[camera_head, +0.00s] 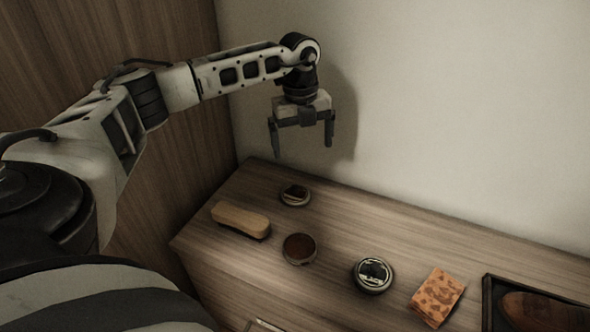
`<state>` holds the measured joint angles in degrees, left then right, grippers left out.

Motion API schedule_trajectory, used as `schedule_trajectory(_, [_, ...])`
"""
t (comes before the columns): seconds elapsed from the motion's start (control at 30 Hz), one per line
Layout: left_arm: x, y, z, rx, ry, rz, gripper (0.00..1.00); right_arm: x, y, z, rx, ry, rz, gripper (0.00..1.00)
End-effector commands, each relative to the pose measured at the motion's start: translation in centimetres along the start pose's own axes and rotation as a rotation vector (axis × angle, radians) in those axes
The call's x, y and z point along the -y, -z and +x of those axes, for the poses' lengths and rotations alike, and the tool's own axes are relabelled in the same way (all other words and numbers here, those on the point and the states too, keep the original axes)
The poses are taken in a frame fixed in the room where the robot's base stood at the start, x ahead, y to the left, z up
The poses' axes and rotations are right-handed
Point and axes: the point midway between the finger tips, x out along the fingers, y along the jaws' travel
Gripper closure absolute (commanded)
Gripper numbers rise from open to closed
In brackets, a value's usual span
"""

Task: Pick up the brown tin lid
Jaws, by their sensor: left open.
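A small round lid with a brown and pale top (295,194) lies flat near the back edge of the wooden surface; it looks like the brown tin lid. A round tin with a dark brown inside (299,248) stands in front of it. My left gripper (303,150) hangs above and behind the lid, pointing down. Its two fingers are spread, with nothing between them and clear of the surface. My right gripper is not in the picture.
A wooden-backed brush (240,219) lies left of the tin. A black and white tin (372,274), a patterned orange-brown cloth (437,296) and a dark tray (486,305) holding a brown shoe are to the right. A wall rises behind; a wood panel stands left.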

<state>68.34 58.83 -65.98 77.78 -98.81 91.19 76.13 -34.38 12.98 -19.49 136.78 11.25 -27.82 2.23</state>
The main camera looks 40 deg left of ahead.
Motion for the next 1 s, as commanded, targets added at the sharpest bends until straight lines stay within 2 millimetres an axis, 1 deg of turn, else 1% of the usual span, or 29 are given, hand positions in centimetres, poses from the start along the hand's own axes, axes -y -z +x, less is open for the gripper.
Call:
schedule_trajectory(0.03, [-0.7, -1.0, -0.2, 0.028, -0.02, -0.03, 0.03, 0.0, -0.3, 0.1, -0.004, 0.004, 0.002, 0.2])
schedule_trajectory(0.1, [-1.3, -1.7, 0.0, 0.047, -0.039, -0.052, 0.03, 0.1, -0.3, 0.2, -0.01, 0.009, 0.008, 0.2])
schedule_trajectory(0.17, [-1.5, -1.8, 0.8, 0.05, -0.046, -0.058, 0.03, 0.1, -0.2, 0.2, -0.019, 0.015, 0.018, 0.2])
schedule_trajectory(0.4, [-1.6, -2.0, 6.1, 0.047, -0.043, -0.053, 0.03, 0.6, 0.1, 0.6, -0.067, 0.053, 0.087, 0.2])
schedule_trajectory(0.53, [-1.7, -2.0, 8.4, 0.047, -0.042, -0.052, 0.03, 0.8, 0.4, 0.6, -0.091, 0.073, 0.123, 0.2])
schedule_trajectory(0.63, [-1.7, -2.1, 9.4, 0.047, -0.04, -0.052, 0.03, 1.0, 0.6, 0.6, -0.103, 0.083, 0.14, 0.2])
schedule_trajectory(0.87, [-1.7, -2.1, 10.6, 0.047, -0.038, -0.051, 0.03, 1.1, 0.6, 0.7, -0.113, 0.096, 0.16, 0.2])
schedule_trajectory(0.97, [-1.8, -2.1, 12.0, 0.047, -0.04, -0.051, 0.03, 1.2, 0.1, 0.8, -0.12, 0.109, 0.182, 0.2])
schedule_trajectory(1.0, [-1.8, -2.1, 12.7, 0.047, -0.04, -0.051, 0.03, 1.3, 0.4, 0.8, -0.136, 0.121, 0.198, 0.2])
